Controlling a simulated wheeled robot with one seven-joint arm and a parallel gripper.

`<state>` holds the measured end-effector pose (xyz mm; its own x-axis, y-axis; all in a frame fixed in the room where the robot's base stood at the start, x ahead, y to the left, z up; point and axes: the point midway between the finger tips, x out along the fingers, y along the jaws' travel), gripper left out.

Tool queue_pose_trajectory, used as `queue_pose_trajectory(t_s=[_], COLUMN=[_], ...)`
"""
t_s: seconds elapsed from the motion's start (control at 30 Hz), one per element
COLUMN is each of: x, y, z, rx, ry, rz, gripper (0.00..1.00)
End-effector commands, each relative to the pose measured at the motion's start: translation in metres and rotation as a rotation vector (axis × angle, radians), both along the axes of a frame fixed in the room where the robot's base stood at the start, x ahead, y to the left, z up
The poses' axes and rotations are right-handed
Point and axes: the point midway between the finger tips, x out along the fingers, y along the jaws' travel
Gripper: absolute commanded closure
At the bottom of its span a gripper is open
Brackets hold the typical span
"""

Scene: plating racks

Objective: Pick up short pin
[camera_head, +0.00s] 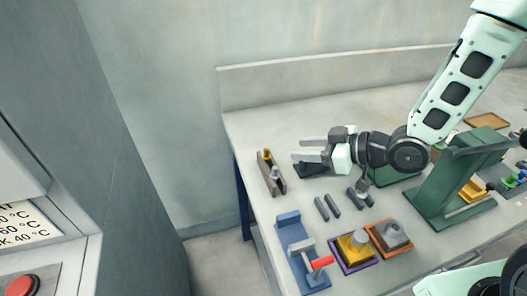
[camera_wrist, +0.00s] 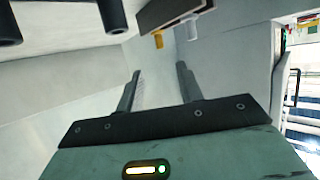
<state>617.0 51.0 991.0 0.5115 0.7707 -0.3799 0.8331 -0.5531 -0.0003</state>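My gripper (camera_head: 312,150) is raised over the left part of the bench and points left, its fingers apart and empty. Its fingers also show apart in the wrist view (camera_wrist: 158,88). A narrow brown-grey holder (camera_head: 272,183) stands left of and below it in the head view, with a yellow piece (camera_head: 267,154) and a grey piece (camera_head: 276,173). The wrist view shows the holder (camera_wrist: 176,10), the yellow piece (camera_wrist: 158,39) and the pale piece (camera_wrist: 192,29) beyond the fingertips. Two short dark bars (camera_head: 327,206) are on the bench. I cannot tell which piece is the short pin.
A dark block (camera_head: 311,169) is partly hidden under my gripper. A blue stand (camera_head: 291,237) with a red-ended part, a yellow block in a purple tray (camera_head: 349,267) and a grey block in an orange tray (camera_head: 378,248) are in front. A green frame (camera_head: 438,200) stands right.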

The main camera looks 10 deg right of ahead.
Motion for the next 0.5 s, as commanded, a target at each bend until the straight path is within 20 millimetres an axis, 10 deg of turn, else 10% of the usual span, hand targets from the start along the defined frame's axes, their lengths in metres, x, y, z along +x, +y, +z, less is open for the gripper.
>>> queue_pose_trajectory(t_s=[0.5], x=[0.032], y=[0.050], z=[-0.024], rx=[-0.001], ry=[0.002], rz=[0.002], gripper=[0.63])
